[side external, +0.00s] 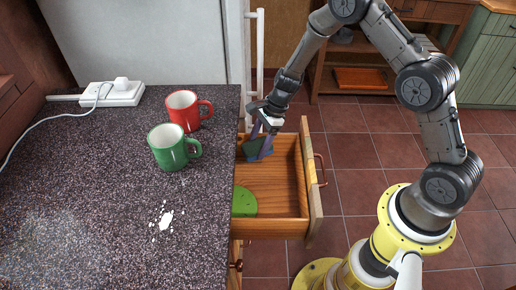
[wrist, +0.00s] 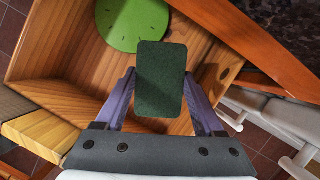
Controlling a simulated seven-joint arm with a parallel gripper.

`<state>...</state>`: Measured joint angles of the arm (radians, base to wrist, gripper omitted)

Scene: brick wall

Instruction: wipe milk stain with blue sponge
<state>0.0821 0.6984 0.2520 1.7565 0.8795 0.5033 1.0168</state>
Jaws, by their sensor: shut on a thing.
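The milk stain (side external: 165,220) is a white splash with small drops on the dark speckled countertop (side external: 90,215), near its right edge. My gripper (side external: 262,134) is inside the open wooden drawer (side external: 275,215), to the right of the counter. It is shut on the sponge (wrist: 160,78), a rounded rectangular block. The face toward the wrist camera is dark green; no blue side shows clearly. The sponge also shows in the side view (side external: 257,148), between the purple fingers. Whether it touches the drawer floor I cannot tell.
A green round flat thing (side external: 243,202) lies in the drawer, partly hidden by the counter edge. A red mug (side external: 184,111) and a green mug (side external: 169,147) stand behind the stain. A white power strip (side external: 112,94) with a cable lies farther back. Drawer walls surround my gripper.

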